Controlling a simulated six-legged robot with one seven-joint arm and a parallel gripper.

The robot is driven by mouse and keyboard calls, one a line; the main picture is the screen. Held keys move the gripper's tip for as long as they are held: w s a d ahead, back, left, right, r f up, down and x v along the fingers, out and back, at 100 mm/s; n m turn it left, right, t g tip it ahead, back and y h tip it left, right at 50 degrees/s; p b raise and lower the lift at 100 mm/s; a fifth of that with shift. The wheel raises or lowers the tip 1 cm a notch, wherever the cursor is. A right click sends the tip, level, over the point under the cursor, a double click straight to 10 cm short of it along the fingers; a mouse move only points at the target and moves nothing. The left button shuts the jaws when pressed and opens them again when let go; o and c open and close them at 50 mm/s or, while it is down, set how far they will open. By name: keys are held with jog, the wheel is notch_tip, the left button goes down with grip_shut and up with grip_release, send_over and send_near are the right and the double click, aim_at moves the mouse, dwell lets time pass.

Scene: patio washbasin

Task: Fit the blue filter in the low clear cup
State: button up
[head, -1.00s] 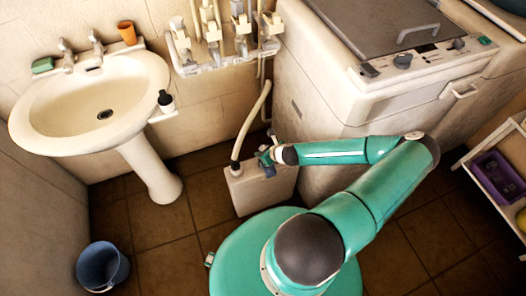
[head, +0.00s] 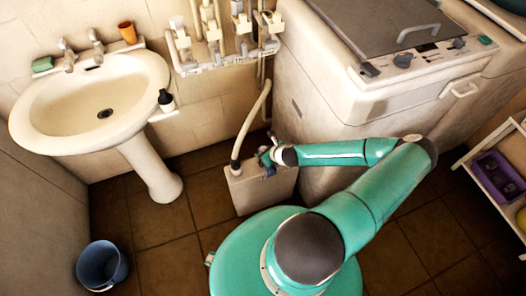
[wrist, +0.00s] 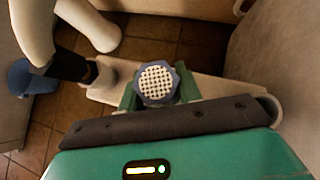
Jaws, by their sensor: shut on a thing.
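The blue filter (wrist: 157,83) is a blue six-sided ring with a pale mesh face. In the wrist view it sits between the two green fingers of my gripper (wrist: 158,88), which is shut on it. In the head view my gripper (head: 266,158) is small and low, at the top of the pale jug (head: 258,188). The jug's top also shows behind the filter in the wrist view. I cannot make out the low clear cup for certain; whatever lies directly under the filter is hidden by it. I cannot tell whether the filter touches the jug.
A pale hose (head: 250,125) rises from the jug's left end, near my gripper. A washing machine (head: 370,110) stands close on the right. The washbasin (head: 95,105) and its pedestal are to the left. A blue bucket (head: 102,266) stands on the floor. Wall pipes (head: 225,60) are behind.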

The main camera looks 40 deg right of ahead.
jog(key=shift+f, duration=0.25)
jog(key=shift+r, duration=0.8)
jog(key=shift+f, duration=0.85)
dwell(0.9)
jog(key=o, duration=0.7)
jog(key=v, duration=1.1)
jog(key=shift+r, duration=0.1)
dwell(0.7)
